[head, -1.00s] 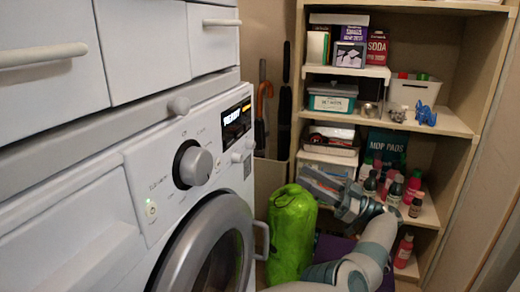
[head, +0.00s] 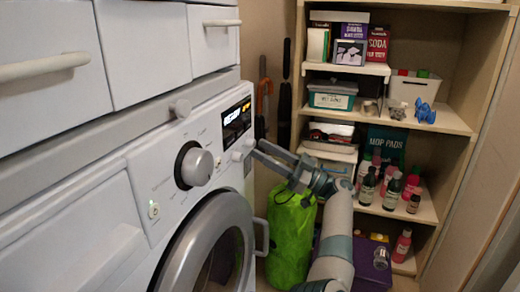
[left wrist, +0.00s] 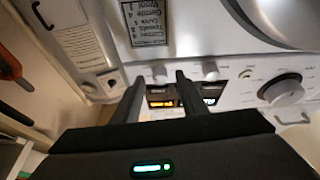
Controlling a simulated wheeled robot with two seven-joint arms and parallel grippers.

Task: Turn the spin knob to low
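The washing machine's white front panel (head: 165,170) carries a large silver dial (head: 195,166), a lit display (head: 236,122) and two small knobs, one (head: 237,157) nearer the dial and one (head: 249,144) near the panel's right end. The labels are too small to read, so I cannot tell which is the spin knob. My left gripper (head: 259,149) is at the panel's right end, close to the small knobs. In the left wrist view its fingers (left wrist: 160,78) are apart and empty; one small knob (left wrist: 159,74) appears between the tips, the other (left wrist: 210,71) to their right. Contact is unclear. My right gripper is not in view.
The round door (head: 205,245) is below the panel, its handle (head: 262,238) sticking out. A green bag (head: 290,240) stands beside the machine, behind my left arm. Wooden shelves (head: 450,122) with bottles and boxes are at the right. Drawers (head: 150,50) are above the panel.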

